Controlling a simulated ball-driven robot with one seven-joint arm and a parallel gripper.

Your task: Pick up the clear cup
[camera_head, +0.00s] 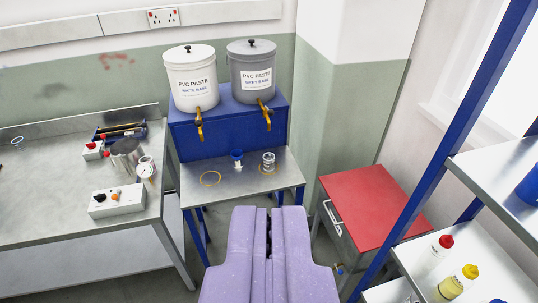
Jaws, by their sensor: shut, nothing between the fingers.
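A small clear cup (268,163) stands upright on the small metal table (225,181), near its back right. My purple gripper (269,210) is in the bottom middle of the view, shut and empty. In the picture its fingertips lie below the table's front edge, apart from the cup. Nothing covers the cup.
A blue-topped item (237,158) stands left of the cup, and a thin yellow ring (210,178) lies further left. White (192,82) and grey (251,70) paste drums with taps stand behind. A red-topped cabinet (373,205) and shelving (500,160) are on the right.

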